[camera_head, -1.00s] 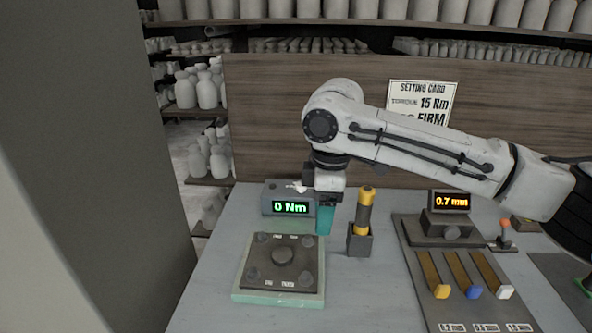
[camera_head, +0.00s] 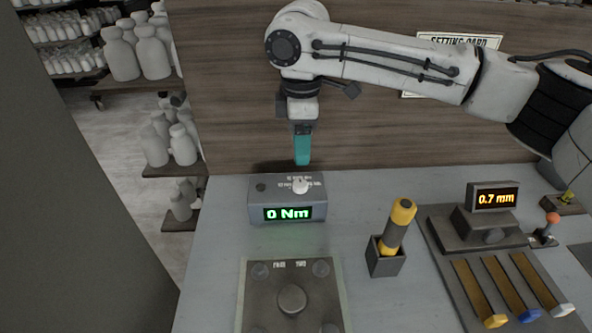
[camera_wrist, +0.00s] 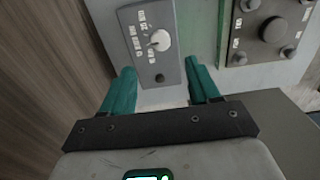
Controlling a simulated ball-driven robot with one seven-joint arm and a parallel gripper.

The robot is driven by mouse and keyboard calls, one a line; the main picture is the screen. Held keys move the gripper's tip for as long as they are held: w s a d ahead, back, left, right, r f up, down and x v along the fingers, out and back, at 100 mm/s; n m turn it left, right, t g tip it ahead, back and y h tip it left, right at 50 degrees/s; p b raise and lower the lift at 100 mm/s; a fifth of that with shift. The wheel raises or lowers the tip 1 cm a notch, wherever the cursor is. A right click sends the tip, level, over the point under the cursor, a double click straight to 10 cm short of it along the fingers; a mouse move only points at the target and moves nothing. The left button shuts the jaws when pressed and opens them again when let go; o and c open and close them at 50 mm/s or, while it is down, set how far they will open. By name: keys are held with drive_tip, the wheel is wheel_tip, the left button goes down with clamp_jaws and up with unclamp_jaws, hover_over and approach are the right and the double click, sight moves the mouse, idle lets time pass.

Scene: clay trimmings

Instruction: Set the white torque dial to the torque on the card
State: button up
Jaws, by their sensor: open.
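The white torque dial (camera_head: 301,186) sits on top of a grey box (camera_head: 258,212) whose green display reads 0 Nm. In the wrist view the dial (camera_wrist: 159,40) shows with small printed marks beside it, too small to read. My gripper (camera_head: 302,150) has teal fingers, points down and is above and just behind the dial, apart from it. In the wrist view the fingers (camera_wrist: 163,88) are spread and empty, with the dial ahead of the gap. The setting card (camera_head: 458,40) on the back panel is mostly hidden by my arm; earlier it showed 15 Nm and FIRM.
A yellow-handled tool (camera_head: 398,228) stands in a dark holder right of the box. A dark plate (camera_head: 268,300) with knobs lies in front. A unit reading 0.7 mm (camera_head: 494,198) and several coloured sliders are at right. The wooden panel (camera_head: 225,110) stands close behind my gripper.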

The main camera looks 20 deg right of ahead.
sight(300, 183)
wheel_tip(300, 183, down, 10)
drive_tip(key=shift+f, duration=0.1)
idle(0.4)
drive_tip(key=c, duration=1)
